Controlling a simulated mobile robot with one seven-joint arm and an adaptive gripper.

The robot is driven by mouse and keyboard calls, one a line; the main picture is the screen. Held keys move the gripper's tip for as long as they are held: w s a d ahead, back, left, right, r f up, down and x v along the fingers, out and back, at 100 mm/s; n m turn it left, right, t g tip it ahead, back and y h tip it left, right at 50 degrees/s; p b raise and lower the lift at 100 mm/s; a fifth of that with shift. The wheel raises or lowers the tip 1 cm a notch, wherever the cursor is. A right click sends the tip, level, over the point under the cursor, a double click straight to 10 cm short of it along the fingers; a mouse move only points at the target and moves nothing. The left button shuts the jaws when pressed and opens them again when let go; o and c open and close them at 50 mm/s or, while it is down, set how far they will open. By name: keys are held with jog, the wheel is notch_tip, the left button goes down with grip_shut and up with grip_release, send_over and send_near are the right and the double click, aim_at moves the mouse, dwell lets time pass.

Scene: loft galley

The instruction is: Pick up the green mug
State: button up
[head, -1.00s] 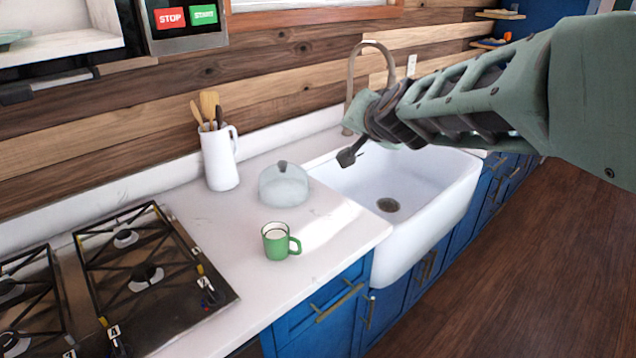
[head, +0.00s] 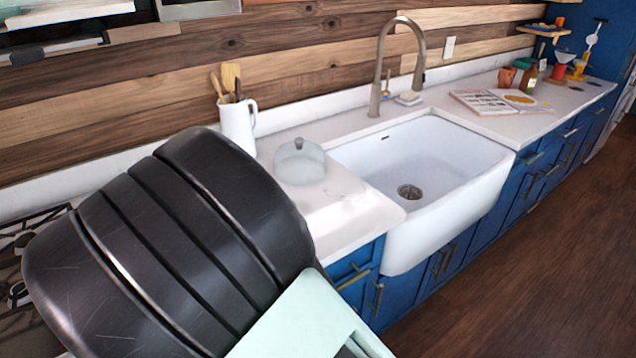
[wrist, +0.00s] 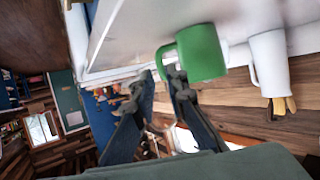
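The green mug (wrist: 204,52) shows in the wrist view at the top middle, standing on the white counter (wrist: 125,30), which appears upside down there. Its handle points left in that view. My gripper (wrist: 160,77) is open, with its two fingertips close to the handle. The right fingertip overlaps the handle in the picture; I cannot tell whether it touches. In the head view the mug is hidden behind my dark arm link, and my gripper is out of sight.
A white pitcher with wooden utensils (head: 238,125) and a glass dome (head: 300,162) stand on the counter. The pitcher is beside the mug in the wrist view. A white sink (head: 425,165) with a tall faucet (head: 378,70) lies right. The stove is mostly hidden at left.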

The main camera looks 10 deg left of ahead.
jog(key=x, duration=0.7)
jog(key=shift+w+f, duration=0.15)
jog(key=shift+w, duration=0.15)
jog(key=shift+c, duration=0.4)
grip_shut()
jog(key=shift+r, duration=0.3)
